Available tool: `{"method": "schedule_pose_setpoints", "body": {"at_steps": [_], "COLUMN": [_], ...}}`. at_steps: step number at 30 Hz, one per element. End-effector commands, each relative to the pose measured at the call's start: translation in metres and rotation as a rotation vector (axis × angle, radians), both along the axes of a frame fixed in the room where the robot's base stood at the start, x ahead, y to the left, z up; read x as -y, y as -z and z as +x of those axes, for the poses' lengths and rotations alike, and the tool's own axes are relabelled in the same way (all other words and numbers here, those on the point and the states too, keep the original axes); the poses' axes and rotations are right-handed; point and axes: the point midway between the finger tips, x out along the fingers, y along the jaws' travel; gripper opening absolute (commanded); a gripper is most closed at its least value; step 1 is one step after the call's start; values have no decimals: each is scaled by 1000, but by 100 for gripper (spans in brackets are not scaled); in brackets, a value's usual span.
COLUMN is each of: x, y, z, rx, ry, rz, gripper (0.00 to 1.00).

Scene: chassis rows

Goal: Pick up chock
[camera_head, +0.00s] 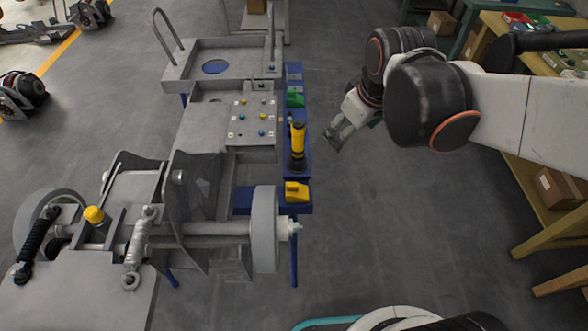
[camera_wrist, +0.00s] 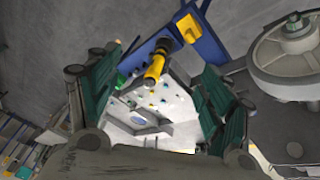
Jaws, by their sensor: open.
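A yellow wedge-like block (camera_head: 297,191), which looks like a chock, sits on the near end of a narrow blue rail beside the chassis. It also shows at the top of the wrist view (camera_wrist: 187,27). A similar green block (camera_head: 294,97) sits at the rail's far part; I cannot tell which one is the chock meant. My gripper (camera_head: 335,140) is open and empty, to the right of the rail and apart from both blocks. In the wrist view, its teal fingers (camera_wrist: 160,68) are spread, with the yellow-and-black tool seen between them.
A yellow-and-black upright tool (camera_head: 297,142) stands on the blue rail (camera_head: 293,170) between the blocks. A grey wheel (camera_head: 264,230) and axle are close to the yellow block. A wooden-topped bench (camera_head: 550,195) is at the right. The floor between is clear.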

Motion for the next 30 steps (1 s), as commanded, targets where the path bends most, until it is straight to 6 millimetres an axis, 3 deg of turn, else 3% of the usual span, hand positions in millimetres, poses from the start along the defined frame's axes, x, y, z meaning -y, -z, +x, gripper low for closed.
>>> {"method": "schedule_pose_setpoints", "body": {"at_steps": [1, 15, 24, 30], "x": [-7, -69, -103, -113], "y": [21, 132, 213, 242], "z": [12, 86, 102, 102], "rx": [-18, -202, -300, -329], "ry": [-48, -549, -839, -931], "rz": [-17, -159, -210, -221], "gripper": [73, 73, 73, 73]}}
